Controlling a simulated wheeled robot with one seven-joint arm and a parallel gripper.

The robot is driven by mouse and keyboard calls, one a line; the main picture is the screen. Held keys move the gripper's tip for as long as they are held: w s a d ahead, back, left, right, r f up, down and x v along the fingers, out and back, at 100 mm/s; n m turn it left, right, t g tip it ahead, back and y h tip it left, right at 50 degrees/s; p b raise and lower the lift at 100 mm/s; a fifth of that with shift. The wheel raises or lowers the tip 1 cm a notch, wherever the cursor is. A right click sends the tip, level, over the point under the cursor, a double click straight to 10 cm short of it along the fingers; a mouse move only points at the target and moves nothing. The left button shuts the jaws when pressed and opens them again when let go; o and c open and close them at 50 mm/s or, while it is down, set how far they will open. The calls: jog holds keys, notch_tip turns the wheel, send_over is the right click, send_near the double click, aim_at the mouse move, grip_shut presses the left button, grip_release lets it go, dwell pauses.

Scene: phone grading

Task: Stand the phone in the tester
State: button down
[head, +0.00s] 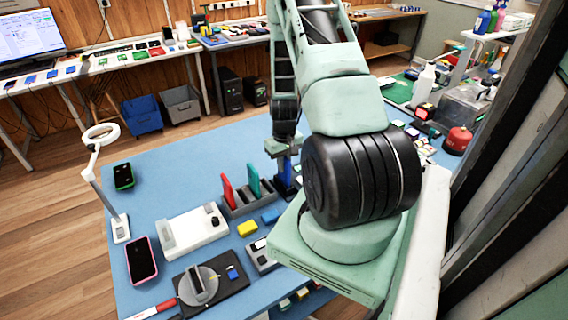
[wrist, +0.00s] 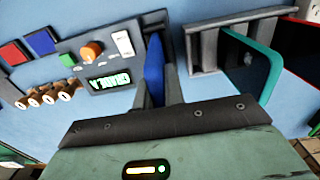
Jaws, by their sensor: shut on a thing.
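A blue phone (wrist: 154,68) is seen edge-on between the two dark fingers of my gripper (wrist: 158,92). In the head view, my gripper (head: 284,152) points down with the blue phone (head: 285,176) upright under it, just right of a dark slotted rack (head: 236,212). The rack also shows in the wrist view (wrist: 205,62), right of the phone and apart from it. A grey panel box (wrist: 98,58) with an orange knob, a white switch and a lit green display stands left of the phone; it may be the tester. The phone's lower end is hidden.
A red phone (head: 227,192) and a teal phone (head: 253,180) stand in the rack. A white fixture (head: 193,234), a pink-rimmed phone (head: 141,261), a green-cased phone (head: 124,176) and a lamp (head: 94,180) occupy the table's left side. The blue tabletop (head: 175,165) is clear behind the fixture.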

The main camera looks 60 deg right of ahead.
jog(key=c, duration=1.1)
grip_release()
jog(key=shift+r+p, duration=0.55)
jog(key=shift+r, duration=0.2)
jog(key=shift+r, duration=0.15)
jog(key=shift+r+p, duration=0.5)
jog(key=shift+r, duration=0.1)
jog(key=shift+r, duration=0.15)
jog(key=shift+r+p, duration=0.5)
jog(key=shift+r, duration=0.1)
